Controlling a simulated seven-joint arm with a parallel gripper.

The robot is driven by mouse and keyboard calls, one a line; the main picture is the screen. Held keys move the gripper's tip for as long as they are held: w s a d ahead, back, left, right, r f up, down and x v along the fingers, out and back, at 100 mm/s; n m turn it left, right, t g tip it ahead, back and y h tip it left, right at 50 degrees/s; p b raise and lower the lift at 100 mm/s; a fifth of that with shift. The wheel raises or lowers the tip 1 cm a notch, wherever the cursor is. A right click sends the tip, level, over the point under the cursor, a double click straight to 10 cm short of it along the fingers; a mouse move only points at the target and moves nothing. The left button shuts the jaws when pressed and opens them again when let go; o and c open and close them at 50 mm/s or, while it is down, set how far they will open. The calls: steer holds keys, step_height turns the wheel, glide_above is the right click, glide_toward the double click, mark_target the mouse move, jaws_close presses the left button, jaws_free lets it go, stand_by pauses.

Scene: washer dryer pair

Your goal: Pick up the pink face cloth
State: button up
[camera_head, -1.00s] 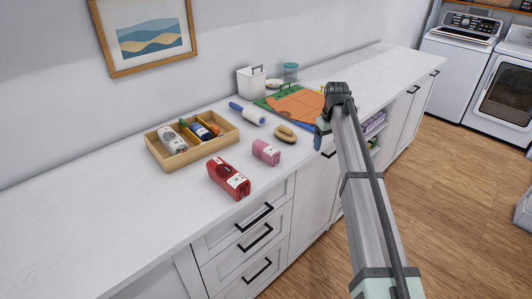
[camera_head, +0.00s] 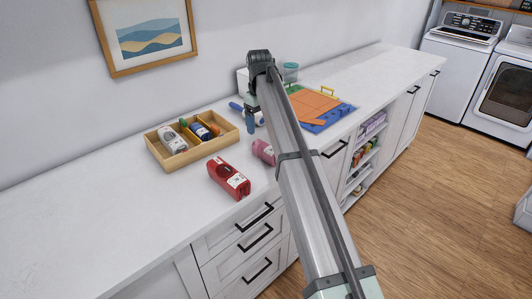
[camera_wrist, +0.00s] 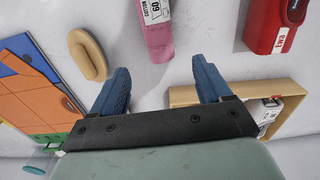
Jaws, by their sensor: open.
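The pink face cloth (camera_head: 263,151) is a small rolled bundle with a white label, lying on the white counter near its front edge. In the head view my arm covers its right part. In the wrist view the cloth (camera_wrist: 156,36) lies at the top middle, apart from the fingers and cut by the frame edge. My gripper (camera_head: 250,122) is above the counter, behind the cloth toward the wall. In the wrist view its two blue fingers (camera_wrist: 162,84) are spread wide with nothing between them.
A wooden tray (camera_head: 170,163) with bottles stands further left. A tan oval brush (camera_wrist: 88,51) lies to the left in the wrist view. The left counter is clear.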

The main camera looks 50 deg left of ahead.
mark_target(261, 142)
step_height(261, 142, down, 11)
steer(key=shift+d+r, duration=0.1)
steer(key=shift+r, duration=0.1)
stand_by(0.4)
steer(key=c, duration=1)
steer(key=shift+c, duration=0.2)
steer(key=shift+r, duration=0.1)
